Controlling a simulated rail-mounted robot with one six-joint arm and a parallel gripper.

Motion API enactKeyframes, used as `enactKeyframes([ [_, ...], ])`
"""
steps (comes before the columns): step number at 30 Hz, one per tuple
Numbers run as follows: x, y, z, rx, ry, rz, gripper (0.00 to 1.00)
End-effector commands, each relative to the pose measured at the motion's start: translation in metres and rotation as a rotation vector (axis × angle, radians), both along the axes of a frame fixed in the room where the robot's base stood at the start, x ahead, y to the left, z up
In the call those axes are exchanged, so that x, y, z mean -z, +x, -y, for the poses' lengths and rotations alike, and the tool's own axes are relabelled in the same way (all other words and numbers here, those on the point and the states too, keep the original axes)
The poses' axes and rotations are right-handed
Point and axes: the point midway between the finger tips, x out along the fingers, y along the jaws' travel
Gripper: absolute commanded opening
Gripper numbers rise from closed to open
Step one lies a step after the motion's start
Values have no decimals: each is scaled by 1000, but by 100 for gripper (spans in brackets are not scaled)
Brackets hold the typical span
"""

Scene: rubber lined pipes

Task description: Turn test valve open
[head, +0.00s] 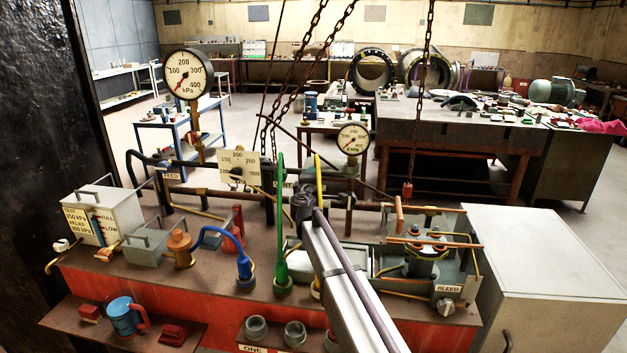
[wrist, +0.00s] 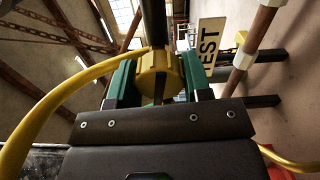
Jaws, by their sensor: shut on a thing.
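In the wrist view my gripper (wrist: 158,80) has its two green-sided fingers on either side of a yellow block-like part (wrist: 160,75), which I take to be the test valve's handle. The fingers are shut on it. A dark bar (wrist: 153,22) runs past it, up and away. The TEST label (wrist: 210,45) is just right of the fingers, turned sideways. In the head view the dark end of my gripper (head: 303,203) is at the middle of the bench, among the pipes. My arm hides the valve and the TEST label there.
A yellow hose (wrist: 40,100) curves close by on the left in the wrist view. A green hose (head: 281,225) and a blue hose (head: 225,238) stand left of my arm. Chains (head: 300,70) hang behind. Gauges (head: 188,74) and the BLEED valve (head: 446,305) flank the bench.

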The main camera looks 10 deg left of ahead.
Motion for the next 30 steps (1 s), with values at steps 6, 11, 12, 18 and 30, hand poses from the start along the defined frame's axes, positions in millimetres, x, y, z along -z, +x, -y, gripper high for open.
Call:
enactKeyframes([
  [6,0,0,0,0,-126,-8,22],
  [11,1,0,0,0,-181,-12,22],
  [12,1,0,0,0,-191,-12,22],
  [18,1,0,0,0,-213,-14,22],
  [30,1,0,0,0,-214,-14,52],
])
